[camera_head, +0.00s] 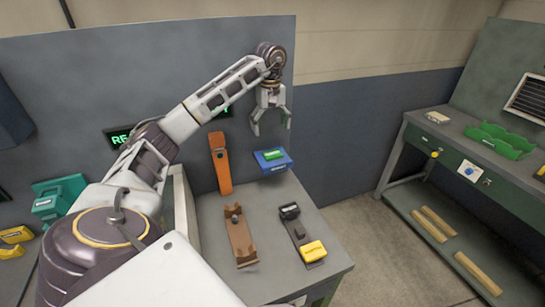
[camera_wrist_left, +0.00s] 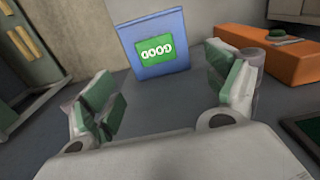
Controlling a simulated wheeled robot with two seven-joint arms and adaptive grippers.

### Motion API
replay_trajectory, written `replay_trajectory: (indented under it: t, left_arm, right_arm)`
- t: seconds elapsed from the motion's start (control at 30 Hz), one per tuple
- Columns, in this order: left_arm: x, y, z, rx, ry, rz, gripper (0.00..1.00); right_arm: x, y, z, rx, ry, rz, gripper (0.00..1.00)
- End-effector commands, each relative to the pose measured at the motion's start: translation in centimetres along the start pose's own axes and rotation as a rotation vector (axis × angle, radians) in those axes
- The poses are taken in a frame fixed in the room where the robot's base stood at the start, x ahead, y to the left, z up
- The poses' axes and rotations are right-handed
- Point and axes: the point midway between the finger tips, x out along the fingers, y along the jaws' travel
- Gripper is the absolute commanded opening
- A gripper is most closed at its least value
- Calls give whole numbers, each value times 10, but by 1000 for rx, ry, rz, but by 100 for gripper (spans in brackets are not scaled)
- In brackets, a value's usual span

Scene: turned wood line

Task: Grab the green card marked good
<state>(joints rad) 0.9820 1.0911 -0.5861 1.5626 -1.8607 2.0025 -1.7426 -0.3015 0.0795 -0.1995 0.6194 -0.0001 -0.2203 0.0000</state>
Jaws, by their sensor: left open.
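The green card (camera_head: 273,155) sits on a blue holder (camera_head: 283,165) at the back of the grey bench. In the left wrist view the green card (camera_wrist_left: 155,52) reads GOOD upside down, on the front of the blue holder (camera_wrist_left: 128,38). My left gripper (camera_head: 272,127) is open, with its fingers pointing down, above the holder in the head view. In the left wrist view the left gripper (camera_wrist_left: 168,95) has its fingers wide apart and nothing between them; the card lies beyond the fingertips, apart from them. My right gripper is not in view.
An orange upright piece (camera_head: 220,165) stands left of the holder. A brown fixture (camera_head: 241,240) and one with a yellow block (camera_head: 313,250) lie nearer on the bench. A wall is close behind. A second table (camera_head: 465,152) with a green tray (camera_head: 500,141) stands at right.

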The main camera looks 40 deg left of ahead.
Motion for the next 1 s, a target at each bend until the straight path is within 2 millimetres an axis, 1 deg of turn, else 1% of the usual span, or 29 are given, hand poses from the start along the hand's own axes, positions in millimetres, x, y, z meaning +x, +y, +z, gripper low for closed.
replay_trajectory:
  t: [0.03, 0.53, 0.7, 1.0]
  left_arm:
    - [6, 0, 0, 0, -1, -3, 88]
    - [50, 0, 0, -1, 0, -1, 88]
    - [56, 0, 0, -1, 0, 0, 88]
    - [57, 0, 0, 0, 0, 0, 88]
  right_arm:
    - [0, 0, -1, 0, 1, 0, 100]
    - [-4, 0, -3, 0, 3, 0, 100]
    - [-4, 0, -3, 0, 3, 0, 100]
    - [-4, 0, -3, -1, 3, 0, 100]
